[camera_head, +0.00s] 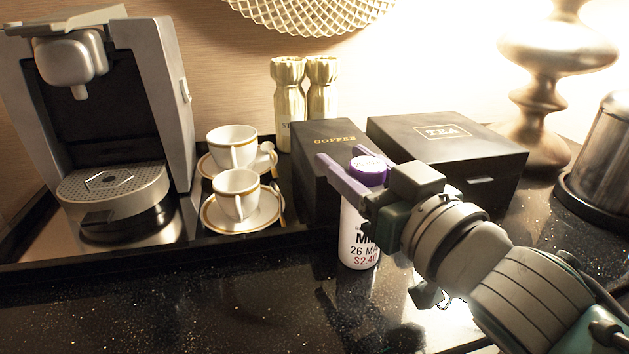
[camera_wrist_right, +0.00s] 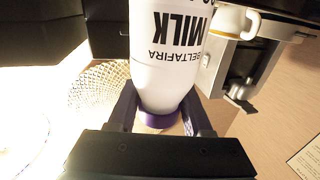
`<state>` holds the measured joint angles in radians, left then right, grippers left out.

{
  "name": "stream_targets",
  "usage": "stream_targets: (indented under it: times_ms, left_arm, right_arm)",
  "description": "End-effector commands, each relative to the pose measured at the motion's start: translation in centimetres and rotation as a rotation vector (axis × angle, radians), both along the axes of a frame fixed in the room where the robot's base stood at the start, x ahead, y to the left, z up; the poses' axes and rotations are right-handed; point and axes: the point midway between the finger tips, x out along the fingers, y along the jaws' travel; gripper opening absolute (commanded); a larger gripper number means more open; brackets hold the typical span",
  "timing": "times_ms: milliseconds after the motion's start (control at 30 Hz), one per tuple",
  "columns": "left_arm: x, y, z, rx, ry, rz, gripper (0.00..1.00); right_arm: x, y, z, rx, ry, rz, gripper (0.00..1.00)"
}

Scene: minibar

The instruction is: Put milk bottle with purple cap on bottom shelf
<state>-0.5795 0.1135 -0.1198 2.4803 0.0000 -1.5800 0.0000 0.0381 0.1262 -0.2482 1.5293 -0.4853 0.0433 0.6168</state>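The milk bottle is white with black lettering and a purple cap. In the head view the milk bottle (camera_head: 361,245) stands upright at the front edge of the tray, right of centre. My right gripper (camera_head: 340,156) reaches in from the right, its purple fingers on either side of the bottle's neck, just below the cap. In the right wrist view the bottle (camera_wrist_right: 165,75) lies between the fingers of my right gripper (camera_wrist_right: 160,92), very close to both; whether they press on it cannot be told. My left gripper is not in view. No shelf shows.
A coffee machine (camera_head: 172,100) stands at left on a black tray (camera_head: 120,255). Two cups on saucers, including the front cup (camera_head: 237,197), two gold shakers (camera_head: 289,105), a coffee box (camera_head: 318,145) and a tea box (camera_head: 440,145) stand behind. The front counter (camera_head: 200,310) is clear.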

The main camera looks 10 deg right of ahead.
Motion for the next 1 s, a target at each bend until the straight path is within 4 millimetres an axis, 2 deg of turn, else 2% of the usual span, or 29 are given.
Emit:
stream_targets:
  times_ms: [33, 400, 433, 1000]
  left_arm:
    - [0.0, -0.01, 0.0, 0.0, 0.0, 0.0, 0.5]
    - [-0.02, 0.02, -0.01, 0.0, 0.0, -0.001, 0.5]
    - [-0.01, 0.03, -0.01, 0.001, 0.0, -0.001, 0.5]
    - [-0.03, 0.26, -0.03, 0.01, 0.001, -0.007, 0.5]
  right_arm:
    - [-0.01, 0.0, -0.01, 0.0, 0.0, 0.0, 0.43]
    - [-0.02, -0.01, -0.02, 0.0, 0.0, 0.0, 0.01]
    - [-0.02, -0.01, -0.02, 0.0, 0.0, 0.0, 0.0]
    - [-0.02, -0.01, -0.03, 0.0, 0.001, 0.0, 0.0]
